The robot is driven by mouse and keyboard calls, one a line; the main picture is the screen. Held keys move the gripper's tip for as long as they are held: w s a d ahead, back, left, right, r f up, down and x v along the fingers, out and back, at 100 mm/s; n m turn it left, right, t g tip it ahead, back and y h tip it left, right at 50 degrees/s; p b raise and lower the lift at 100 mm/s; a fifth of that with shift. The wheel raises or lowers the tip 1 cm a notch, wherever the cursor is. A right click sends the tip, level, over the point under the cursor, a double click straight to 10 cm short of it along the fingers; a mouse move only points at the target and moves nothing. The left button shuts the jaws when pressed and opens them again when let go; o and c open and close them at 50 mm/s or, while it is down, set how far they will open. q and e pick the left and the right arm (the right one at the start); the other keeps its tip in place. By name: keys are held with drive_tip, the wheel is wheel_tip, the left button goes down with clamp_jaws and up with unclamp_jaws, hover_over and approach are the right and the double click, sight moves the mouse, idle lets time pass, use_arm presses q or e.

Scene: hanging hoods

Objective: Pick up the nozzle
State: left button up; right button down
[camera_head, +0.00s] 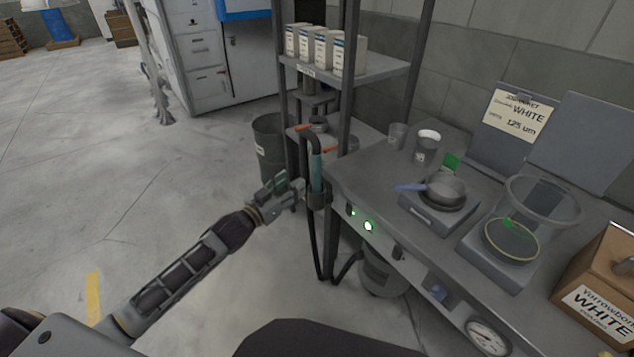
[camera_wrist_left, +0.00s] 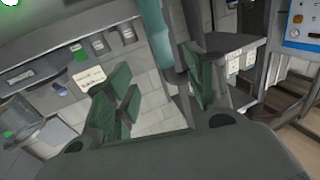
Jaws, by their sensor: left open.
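The nozzle (camera_head: 315,165) is a teal, upright handle with a black hose, resting in a holder at the near left corner of the bench. My left gripper (camera_head: 287,186) is just left of it, reaching toward it, with no visible grip on it. In the left wrist view the green-padded fingers (camera_wrist_left: 157,88) stand wide apart with nothing held. The teal nozzle (camera_wrist_left: 154,45) shows beyond them, between the two fingers. Its lower part is hidden in the holder. My right gripper is not in view.
The bench (camera_head: 365,175) carries a small pan (camera_head: 446,188) on a scale and a glass cylinder (camera_head: 541,205). A dark shelf rack (camera_head: 345,75) stands close behind the nozzle. A grey bin (camera_head: 272,140) stands beside the rack.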

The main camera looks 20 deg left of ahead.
sight(314, 165)
use_arm(q)
drive_tip(key=shift+w, duration=0.1)
drive_tip(key=x, duration=0.6)
drive_tip(key=shift+w+b, duration=0.15)
drive_tip(key=shift+b, duration=0.2)
drive_tip(key=shift+x, duration=0.9)
drive_tip(key=shift+w, duration=0.1)
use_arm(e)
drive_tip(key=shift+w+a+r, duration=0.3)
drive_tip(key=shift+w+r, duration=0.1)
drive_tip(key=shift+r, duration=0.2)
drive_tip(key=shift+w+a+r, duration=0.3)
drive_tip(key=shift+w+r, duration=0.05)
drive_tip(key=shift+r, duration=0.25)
use_arm(q)
drive_tip(key=shift+w+d, duration=0.1)
drive_tip(key=shift+w, duration=0.05)
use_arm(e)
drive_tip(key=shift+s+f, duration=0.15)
